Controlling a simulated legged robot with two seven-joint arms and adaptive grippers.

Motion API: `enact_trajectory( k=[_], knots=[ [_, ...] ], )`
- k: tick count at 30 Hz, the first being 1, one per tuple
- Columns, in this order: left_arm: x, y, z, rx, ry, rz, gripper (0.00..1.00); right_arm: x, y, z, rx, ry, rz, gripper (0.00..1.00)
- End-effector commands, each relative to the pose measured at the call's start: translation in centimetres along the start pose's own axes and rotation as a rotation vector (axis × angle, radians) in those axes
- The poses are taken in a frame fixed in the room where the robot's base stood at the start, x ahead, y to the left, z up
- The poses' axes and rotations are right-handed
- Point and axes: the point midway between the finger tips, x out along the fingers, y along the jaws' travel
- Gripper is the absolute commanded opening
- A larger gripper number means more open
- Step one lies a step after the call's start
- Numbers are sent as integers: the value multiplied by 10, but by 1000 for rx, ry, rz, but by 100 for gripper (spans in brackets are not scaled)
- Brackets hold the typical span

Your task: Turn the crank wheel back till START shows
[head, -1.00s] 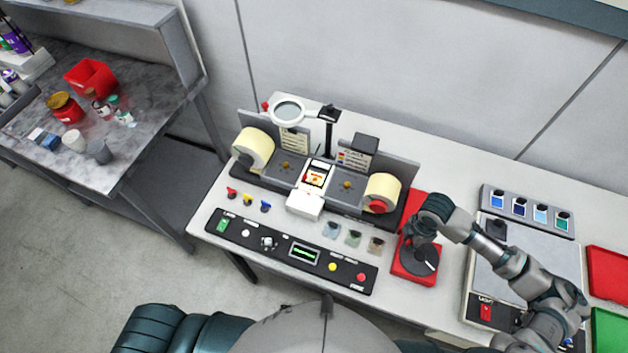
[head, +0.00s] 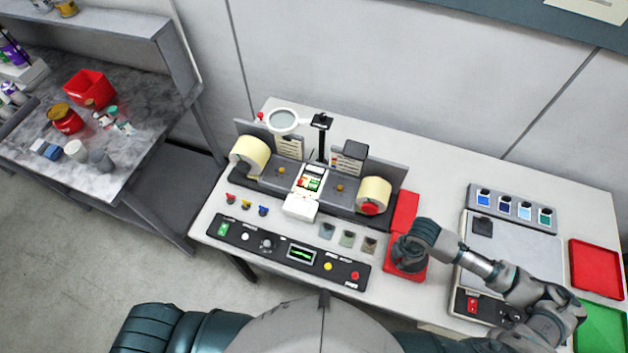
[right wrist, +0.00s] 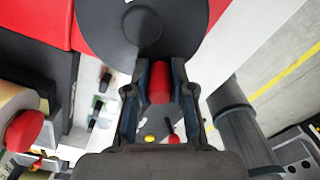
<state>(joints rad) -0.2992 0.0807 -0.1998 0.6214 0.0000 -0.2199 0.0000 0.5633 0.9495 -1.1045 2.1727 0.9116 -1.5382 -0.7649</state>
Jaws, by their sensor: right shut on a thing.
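The crank wheel is a dark disc on a red base (head: 404,212), right of the label rewinder; my right gripper (head: 408,248) covers most of it in the head view. In the right wrist view the dark wheel (right wrist: 112,28) fills the top. Its red handle (right wrist: 159,84) stands between the two fingers, which are shut on it. The rewinder's window (head: 312,181) shows a label with green and some red; its lettering is too small to read. My left gripper is out of view.
A black control panel (head: 232,231) with buttons and a small display (head: 301,253) runs along the table's front. A paper roll (head: 374,193) sits left of the red base. A grey plate device (head: 515,245) and red tray (head: 595,267) stand to the right.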

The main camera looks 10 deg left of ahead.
Motion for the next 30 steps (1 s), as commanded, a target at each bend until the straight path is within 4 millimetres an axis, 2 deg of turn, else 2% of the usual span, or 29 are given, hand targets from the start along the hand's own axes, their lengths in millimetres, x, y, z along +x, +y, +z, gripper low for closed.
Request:
enact_trajectory(
  k=[3, 10, 30],
  knots=[
    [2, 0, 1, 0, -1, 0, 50, 2, -13, 8, 2, -3, 0, 4],
    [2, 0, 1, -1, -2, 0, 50, 2, -25, 22, 4, -4, -1, 4],
    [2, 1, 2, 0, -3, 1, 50, 2, -23, 20, 3, -2, 2, 4]
  ],
)
